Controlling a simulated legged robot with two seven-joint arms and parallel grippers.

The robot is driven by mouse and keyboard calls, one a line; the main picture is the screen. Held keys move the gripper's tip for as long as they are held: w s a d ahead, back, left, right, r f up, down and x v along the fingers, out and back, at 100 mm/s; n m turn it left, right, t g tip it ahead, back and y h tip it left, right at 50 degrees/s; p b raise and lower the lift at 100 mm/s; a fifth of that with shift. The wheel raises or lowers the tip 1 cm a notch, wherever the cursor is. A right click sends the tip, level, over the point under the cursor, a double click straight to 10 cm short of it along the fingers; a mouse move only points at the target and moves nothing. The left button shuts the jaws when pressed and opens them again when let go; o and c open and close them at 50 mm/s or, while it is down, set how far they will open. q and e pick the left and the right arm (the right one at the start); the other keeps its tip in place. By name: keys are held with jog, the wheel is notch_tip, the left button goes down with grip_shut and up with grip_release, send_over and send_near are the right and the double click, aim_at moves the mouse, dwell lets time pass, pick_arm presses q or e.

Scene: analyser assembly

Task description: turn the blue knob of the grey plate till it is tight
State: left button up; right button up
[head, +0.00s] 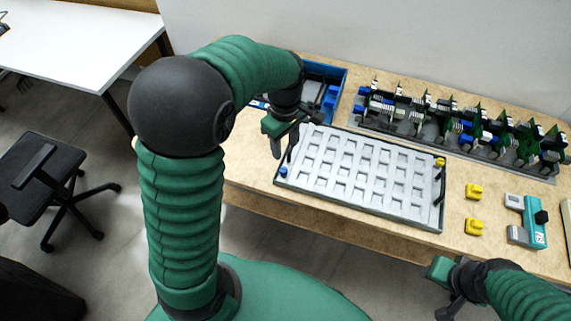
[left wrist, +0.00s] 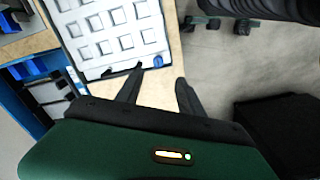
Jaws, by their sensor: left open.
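The grey plate (head: 355,177) lies on the wooden table, with rows of square pockets. Its blue knob (head: 283,172) sits at the near left corner. In the left wrist view the blue knob (left wrist: 157,61) shows just beyond the fingertips, at the plate's edge. My left gripper (head: 284,143) is above the plate's left end, fingers down, behind the knob in the head view. It is open and empty, apart from the knob; its two fingers show in the left wrist view (left wrist: 160,75). My right gripper (head: 447,290) is low at the table's front right; its opening is unclear.
A yellow knob (head: 440,162) sits at the plate's far right corner. Two yellow pieces (head: 474,191) (head: 474,227) and a teal device (head: 527,221) stand to the right. A rack of green boards (head: 465,125) stands behind the plate. A blue bin (head: 340,75) is at the back left.

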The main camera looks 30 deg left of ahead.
pick_arm(q)
send_over(283, 169)
jog(key=d, duration=0.1)
notch_tip(283, 169, down, 6)
jog(key=shift+d+r, duration=0.1)
jog(key=shift+r, duration=0.05)
jog(key=f, duration=0.2)
jog(key=a+f, duration=0.1)
jog(key=f, duration=0.1)
jog(key=a+f+b, duration=0.1)
jog(key=f, duration=0.1)
jog(key=shift+f, duration=0.35)
jog(key=shift+d+f, duration=0.15)
jog(key=shift+f, duration=0.05)
jog(key=shift+w+d, duration=0.1)
jog(key=shift+d, duration=0.5)
jog(key=shift+r, duration=0.1)
jog(key=shift+c, duration=2.5)
jog(key=shift+a, duration=0.4)
grip_shut()
pick_arm(e)
jog(key=shift+w+a+f, duration=0.15)
jog(key=shift+f, duration=0.3)
jog(key=shift+w+a+f, duration=0.15)
jog(key=shift+f, duration=0.25)
